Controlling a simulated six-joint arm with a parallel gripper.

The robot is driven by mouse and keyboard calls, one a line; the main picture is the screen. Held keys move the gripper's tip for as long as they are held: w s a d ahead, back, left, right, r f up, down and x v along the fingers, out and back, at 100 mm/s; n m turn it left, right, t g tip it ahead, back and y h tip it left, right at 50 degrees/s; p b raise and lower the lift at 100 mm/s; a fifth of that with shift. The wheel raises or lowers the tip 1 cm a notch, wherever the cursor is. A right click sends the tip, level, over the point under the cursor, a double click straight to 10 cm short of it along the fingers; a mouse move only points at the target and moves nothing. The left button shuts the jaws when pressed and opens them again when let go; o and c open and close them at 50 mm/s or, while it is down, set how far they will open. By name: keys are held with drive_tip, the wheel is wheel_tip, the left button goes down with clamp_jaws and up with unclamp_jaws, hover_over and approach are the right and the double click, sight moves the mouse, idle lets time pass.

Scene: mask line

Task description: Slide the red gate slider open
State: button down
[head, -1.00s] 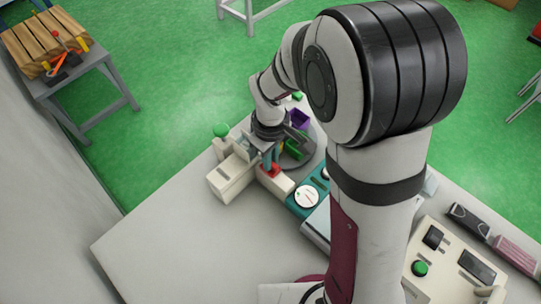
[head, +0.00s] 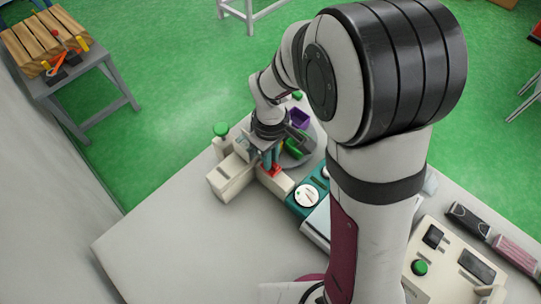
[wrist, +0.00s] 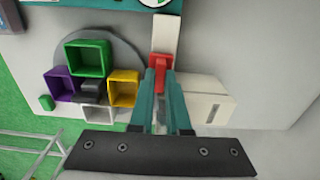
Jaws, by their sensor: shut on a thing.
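The red gate slider (wrist: 160,64) sits on a narrow cream rail (wrist: 166,34) in the wrist view. My gripper (wrist: 158,76) has its two teal fingers shut on the slider's red tab. In the head view the red slider (head: 274,171) shows low beside the fingertips of my gripper (head: 269,166), partly covered by them. The cream gate housing (wrist: 205,101) lies to the right of the fingers in the wrist view.
A round grey turntable with green (wrist: 87,57), purple (wrist: 61,84) and yellow (wrist: 123,88) open bins stands close beside my gripper. A teal panel with a white dial (head: 307,196) is near the rail. The table's front left (head: 190,245) is clear.

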idle(0.3)
drive_tip(key=shift+s+d, duration=1.75)
drive_tip(key=shift+d, duration=0.05)
drive_tip(key=c, duration=0.9)
unclamp_jaws()
wheel_tip(320, 180, up, 16)
drive_tip(key=s+f+m, duration=0.1)
drive_tip(key=s+m, duration=0.4)
drive_tip(key=s+d+f+m+y, duration=0.1)
drive_tip(key=s+m, duration=0.3)
drive_tip(key=s, duration=0.1)
drive_tip(key=s+f+m, duration=0.2)
drive_tip(key=s+m, duration=0.3)
drive_tip(key=s, duration=0.1)
drive_tip(key=shift+d+m+y, duration=0.3)
drive_tip(key=shift+d+y, duration=0.1)
